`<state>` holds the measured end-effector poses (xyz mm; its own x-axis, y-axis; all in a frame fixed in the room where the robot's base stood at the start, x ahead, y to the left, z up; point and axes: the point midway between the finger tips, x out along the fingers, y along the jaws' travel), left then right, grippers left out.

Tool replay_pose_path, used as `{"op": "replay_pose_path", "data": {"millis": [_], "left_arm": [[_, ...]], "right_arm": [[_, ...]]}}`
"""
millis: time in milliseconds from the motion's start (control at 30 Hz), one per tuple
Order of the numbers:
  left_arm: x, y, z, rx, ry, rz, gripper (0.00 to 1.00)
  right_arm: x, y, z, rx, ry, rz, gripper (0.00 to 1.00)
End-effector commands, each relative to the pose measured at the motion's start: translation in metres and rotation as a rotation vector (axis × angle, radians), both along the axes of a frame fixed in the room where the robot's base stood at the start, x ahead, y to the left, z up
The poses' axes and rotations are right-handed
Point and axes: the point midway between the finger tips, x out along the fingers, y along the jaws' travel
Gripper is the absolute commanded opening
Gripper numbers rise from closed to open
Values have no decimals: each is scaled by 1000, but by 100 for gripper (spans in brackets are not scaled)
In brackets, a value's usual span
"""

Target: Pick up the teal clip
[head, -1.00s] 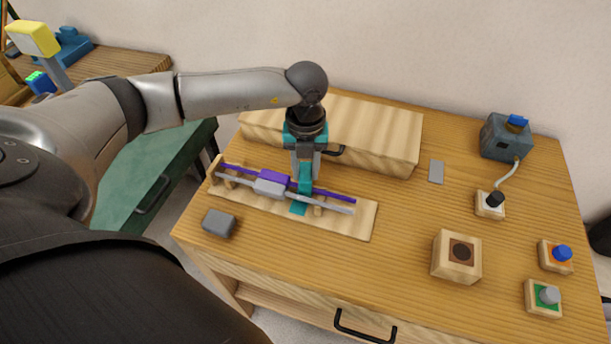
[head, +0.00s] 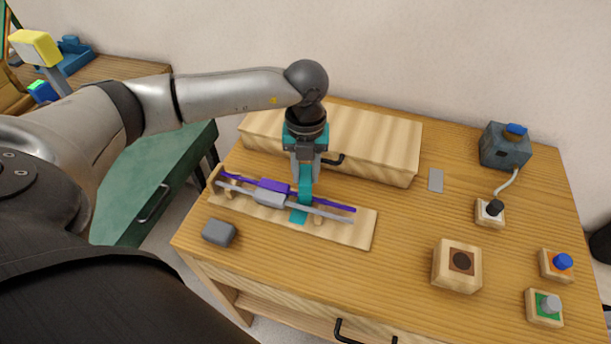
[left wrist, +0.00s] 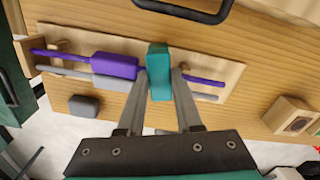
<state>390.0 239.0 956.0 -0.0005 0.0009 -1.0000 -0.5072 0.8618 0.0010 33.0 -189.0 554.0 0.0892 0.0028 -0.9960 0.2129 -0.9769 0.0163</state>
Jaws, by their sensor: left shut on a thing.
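The teal clip (head: 305,186) is a bright teal piece standing across a purple rod (head: 330,203) and a grey rod (head: 330,213) on a wooden rack (head: 358,232). My left gripper (head: 305,172) comes down on it from above and is shut on its upper part. In the left wrist view the clip (left wrist: 159,72) sits between the two grey fingertips (left wrist: 161,80). A teal part also shows at the rack below the rods. I cannot tell whether the clip touches the rods or is clear of them. My right gripper is not in view.
A long wooden box (head: 375,145) with a black handle stands just behind the rack. A grey block (head: 219,232) lies at the front left. A wooden block with a dark round top (head: 457,267) and several button boxes stand at the right. The tabletop between is clear.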

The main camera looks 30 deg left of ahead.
Motion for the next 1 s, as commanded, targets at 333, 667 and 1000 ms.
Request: {"op": "replay_pose_path", "data": {"millis": [333,667,1000], "left_arm": [[1,0,82,0,-7,0,0],[0,0,159,0,-4,0,0],[-9,-1,131,7,-4,-88,0]], "right_arm": [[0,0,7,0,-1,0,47],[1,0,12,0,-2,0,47],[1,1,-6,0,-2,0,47]]}}
